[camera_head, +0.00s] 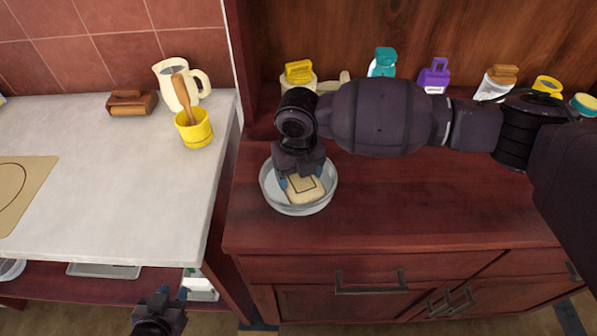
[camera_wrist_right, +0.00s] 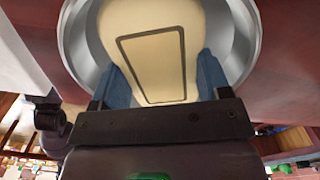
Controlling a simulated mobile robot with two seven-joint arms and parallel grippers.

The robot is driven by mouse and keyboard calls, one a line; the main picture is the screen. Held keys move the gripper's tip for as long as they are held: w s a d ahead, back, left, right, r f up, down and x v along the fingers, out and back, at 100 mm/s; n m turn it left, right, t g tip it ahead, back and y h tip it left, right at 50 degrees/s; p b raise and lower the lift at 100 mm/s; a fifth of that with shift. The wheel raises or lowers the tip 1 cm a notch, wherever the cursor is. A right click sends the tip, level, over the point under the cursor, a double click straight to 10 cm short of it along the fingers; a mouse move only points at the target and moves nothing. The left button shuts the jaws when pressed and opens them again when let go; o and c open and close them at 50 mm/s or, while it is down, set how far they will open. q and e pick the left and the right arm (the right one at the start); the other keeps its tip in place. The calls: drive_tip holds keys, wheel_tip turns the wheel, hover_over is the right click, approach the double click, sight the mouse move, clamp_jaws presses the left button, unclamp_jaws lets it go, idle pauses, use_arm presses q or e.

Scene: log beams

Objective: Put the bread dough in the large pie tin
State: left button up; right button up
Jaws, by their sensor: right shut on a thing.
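The bread dough (camera_head: 306,190) is a pale slab with a dark rectangular line on top. It is inside the round grey pie tin (camera_head: 328,198) on the dark red wooden cabinet top. My right gripper (camera_head: 301,184) reaches down into the tin and is shut on the dough. In the right wrist view the dough (camera_wrist_right: 152,50) lies between the two blue fingers (camera_wrist_right: 163,85), with the tin's wall (camera_wrist_right: 240,40) around it. I cannot tell whether the dough touches the tin's bottom. My left gripper (camera_head: 172,293) is low in front of the white counter, with its fingers apart and nothing between them.
A yellow cup (camera_head: 195,130) with a wooden utensil, a cream pitcher (camera_head: 180,86) and a brown box (camera_head: 131,103) stand on the white counter (camera_head: 110,170). Several jars and bottles, including a purple one (camera_head: 434,77), line the cabinet's back. The cabinet top (camera_head: 430,205) right of the tin is clear.

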drive_tip(key=o, duration=1.2)
drive_tip(key=shift+f, duration=0.1)
drive_tip(key=shift+r, duration=0.25)
wheel_tip(320, 180, up, 12)
drive_tip(key=shift+f+p, duration=0.1)
drive_tip(key=shift+p, duration=0.35)
